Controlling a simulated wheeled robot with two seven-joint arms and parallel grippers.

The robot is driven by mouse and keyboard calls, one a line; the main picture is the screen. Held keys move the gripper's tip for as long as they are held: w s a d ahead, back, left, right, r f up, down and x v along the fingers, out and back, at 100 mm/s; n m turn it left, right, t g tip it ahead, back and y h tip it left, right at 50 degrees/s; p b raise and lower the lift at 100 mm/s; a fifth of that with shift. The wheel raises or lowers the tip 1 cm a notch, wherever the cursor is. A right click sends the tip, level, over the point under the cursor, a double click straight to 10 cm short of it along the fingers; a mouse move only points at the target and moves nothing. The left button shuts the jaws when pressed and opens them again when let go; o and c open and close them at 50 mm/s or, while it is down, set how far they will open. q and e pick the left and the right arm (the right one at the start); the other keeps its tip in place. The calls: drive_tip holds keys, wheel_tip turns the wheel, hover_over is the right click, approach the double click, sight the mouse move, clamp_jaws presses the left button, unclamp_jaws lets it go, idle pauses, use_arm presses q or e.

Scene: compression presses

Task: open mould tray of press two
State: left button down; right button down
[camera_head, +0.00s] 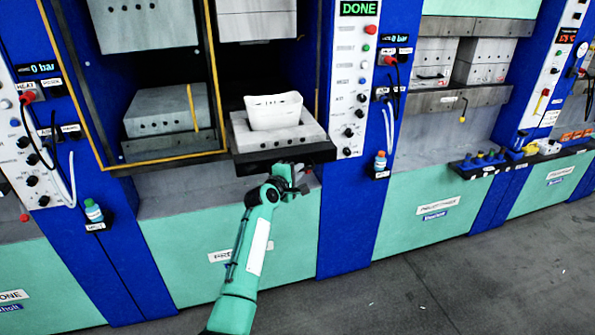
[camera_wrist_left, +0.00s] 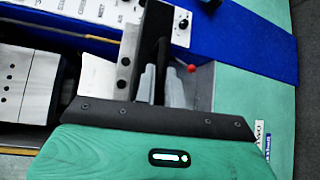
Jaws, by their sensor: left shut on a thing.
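The mould tray (camera_head: 310,155) of press two is a dark slab standing out in front of the press opening under the DONE display. It bears a grey mould block (camera_head: 305,138) with a white bin-shaped part (camera_head: 274,111) on top. My left gripper (camera_head: 290,180) is at the tray's front edge, shut on its handle; the wrist partly hides the grip. In the left wrist view, the two grey fingers (camera_wrist_left: 160,86) close around a dark bar. My right gripper is not in view.
A control panel (camera_head: 355,85) with knobs stands right of the tray. A small bottle (camera_head: 380,161) sits on a ledge there. A yellow-edged guard frame (camera_head: 212,75) stands left of the tray. Grey floor lies clear at lower right.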

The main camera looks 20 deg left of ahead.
use_arm(q)
drive_tip(key=shift+d+f, duration=0.15)
drive_tip(key=shift+f, duration=0.1)
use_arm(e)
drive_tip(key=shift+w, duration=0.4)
use_arm(q)
drive_tip(key=c, duration=1.5)
unclamp_jaws()
drive_tip(key=shift+d, duration=0.1)
drive_tip(key=shift+w, duration=0.1)
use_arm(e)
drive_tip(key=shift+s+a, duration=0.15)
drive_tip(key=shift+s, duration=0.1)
use_arm(q)
drive_tip(key=shift+r, duration=0.1)
